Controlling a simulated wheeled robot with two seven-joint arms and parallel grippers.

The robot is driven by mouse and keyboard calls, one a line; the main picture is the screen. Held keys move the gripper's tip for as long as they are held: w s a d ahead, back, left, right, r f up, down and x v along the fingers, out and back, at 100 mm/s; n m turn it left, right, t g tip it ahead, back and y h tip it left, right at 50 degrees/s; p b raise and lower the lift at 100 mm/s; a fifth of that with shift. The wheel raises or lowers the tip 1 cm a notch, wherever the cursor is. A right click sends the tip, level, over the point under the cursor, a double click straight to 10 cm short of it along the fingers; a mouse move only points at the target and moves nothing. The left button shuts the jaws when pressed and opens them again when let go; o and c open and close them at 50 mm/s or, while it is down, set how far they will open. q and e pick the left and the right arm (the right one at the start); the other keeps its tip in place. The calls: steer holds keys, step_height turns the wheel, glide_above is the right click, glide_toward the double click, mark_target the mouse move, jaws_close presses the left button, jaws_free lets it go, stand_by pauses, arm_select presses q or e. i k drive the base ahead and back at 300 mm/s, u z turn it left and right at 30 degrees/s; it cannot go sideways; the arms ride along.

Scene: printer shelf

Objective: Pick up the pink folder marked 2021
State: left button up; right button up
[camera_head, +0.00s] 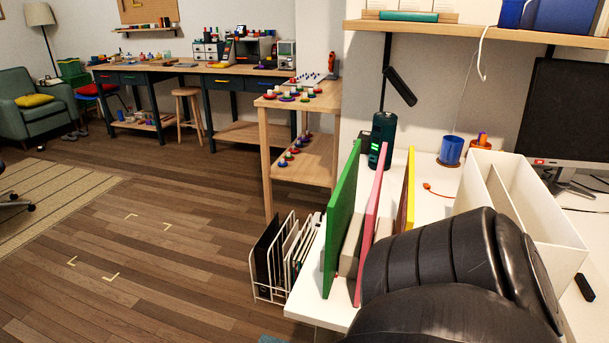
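The pink folder (371,225) stands upright on the white desk (330,310), edge towards me. It is between a green folder (341,220) on its left and a yellow folder (409,185) on its right. Grey blocks sit beside it near its base. I cannot read a 2021 mark on it from here. A thick black segmented arm link of mine (430,270) covers the desk to the right of the folder and hides the lower part of the yellow one. Neither gripper shows in this view.
A white divided box (530,215) stands right of the folders, with a monitor (569,110) behind. A dark green canister (382,140) and a blue cup (451,150) stand behind them. A white wire rack (270,290) is left of the desk. Open floor lies left.

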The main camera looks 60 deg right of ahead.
mark_target(370, 217)
steer(key=i, duration=0.55)
steer(key=z, duration=3.6)
